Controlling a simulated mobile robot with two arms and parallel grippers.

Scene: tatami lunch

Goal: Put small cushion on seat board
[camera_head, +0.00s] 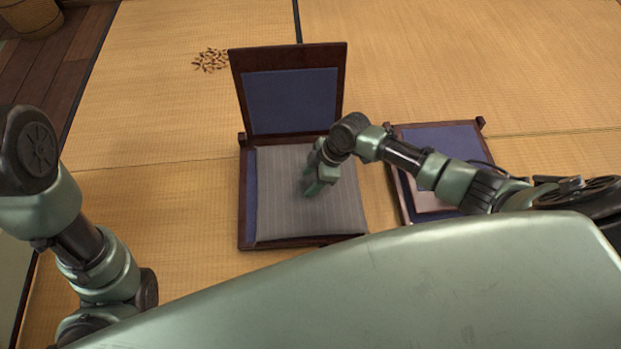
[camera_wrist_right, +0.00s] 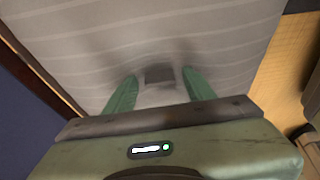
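The small cushion (camera_head: 312,205), grey with thin stripes, lies flat on the seat board (camera_head: 249,220) of the legless chair in the middle of the head view. It covers most of the board and sits toward its right side, with a blue strip bare at the left. My right gripper (camera_head: 316,190) points down at the middle of the cushion. In the right wrist view its two green fingers (camera_wrist_right: 160,90) are apart, with cushion surface (camera_wrist_right: 75,50) below them; I cannot tell whether they touch it. My left gripper is out of view.
The chair's blue backrest (camera_head: 290,100) stands behind the cushion. A second blue seat (camera_head: 440,140) with a pale item (camera_head: 431,203) lies to the right, partly under my right arm. Brown scattered bits (camera_head: 210,60) and a basket (camera_head: 32,18) are at the far left.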

